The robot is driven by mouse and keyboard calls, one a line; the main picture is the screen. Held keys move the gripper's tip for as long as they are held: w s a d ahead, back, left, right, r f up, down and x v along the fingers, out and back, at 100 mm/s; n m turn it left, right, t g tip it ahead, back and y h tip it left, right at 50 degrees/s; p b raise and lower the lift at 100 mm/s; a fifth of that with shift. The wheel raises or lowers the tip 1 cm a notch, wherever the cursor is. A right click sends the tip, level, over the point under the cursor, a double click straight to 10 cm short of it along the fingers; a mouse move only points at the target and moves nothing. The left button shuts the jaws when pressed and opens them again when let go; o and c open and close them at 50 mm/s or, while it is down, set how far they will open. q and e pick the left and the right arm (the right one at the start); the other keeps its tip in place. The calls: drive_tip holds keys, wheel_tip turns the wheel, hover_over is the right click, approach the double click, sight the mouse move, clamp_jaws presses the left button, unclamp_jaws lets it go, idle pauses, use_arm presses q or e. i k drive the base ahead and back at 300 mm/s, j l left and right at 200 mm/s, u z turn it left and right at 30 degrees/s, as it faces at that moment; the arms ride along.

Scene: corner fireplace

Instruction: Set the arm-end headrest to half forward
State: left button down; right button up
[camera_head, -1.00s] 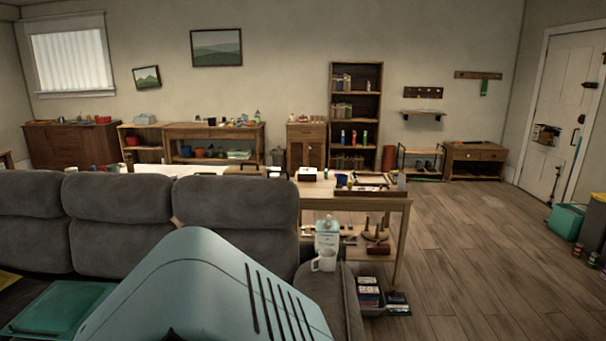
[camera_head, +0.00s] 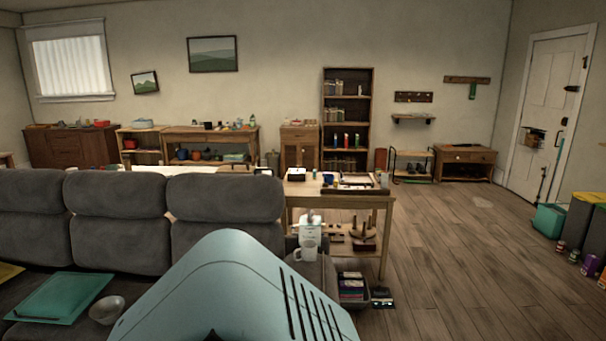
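A dark grey sofa stands at the left with three headrests in a row. Neither of my grippers is in view, and nothing is seen touching the headrest. My own pale blue body hides part of the seat and the arm.
A wooden table (camera_head: 375,200) with items stands behind the sofa arm. A box of books (camera_head: 352,288) is on the floor beside the arm. The wooden floor (camera_head: 460,260) to the right is open; bins stand at the far right.

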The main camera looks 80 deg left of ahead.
sight(191, 196)
drive_tip(key=i+l+z, duration=0.2)
drive_tip(key=l, duration=0.2)
drive_tip(key=i+l+z, duration=0.25)
drive_tip(key=l, duration=0.2)
drive_tip(key=i+l+z, duration=0.2)
drive_tip(key=i+l, duration=0.15)
drive_tip(key=i+l+z, duration=0.2)
drive_tip(key=i, duration=0.3)
drive_tip(key=i+u, duration=0.4)
drive_tip(key=i, duration=0.15)
drive_tip(key=i+l+u, duration=0.35)
drive_tip(key=i, duration=0.2)
drive_tip(key=i+j+u, duration=0.1)
drive_tip(key=i+u, duration=0.95)
drive_tip(key=i+j+u, duration=0.1)
drive_tip(key=i+u, duration=0.5)
drive_tip(key=u, duration=0.15)
drive_tip(key=i+u, duration=0.35)
drive_tip(key=i+j+u, duration=0.1)
drive_tip(key=i+u, duration=0.35)
drive_tip(key=i+l+u, duration=0.1)
drive_tip(key=i+u, duration=0.75)
drive_tip(key=i, duration=0.25)
drive_tip(key=i+u, duration=0.4)
drive_tip(key=i, duration=0.2)
drive_tip(key=i+u, duration=0.45)
drive_tip(key=i+l+u, duration=0.25)
drive_tip(key=i+u, duration=0.25)
drive_tip(key=i, duration=0.1)
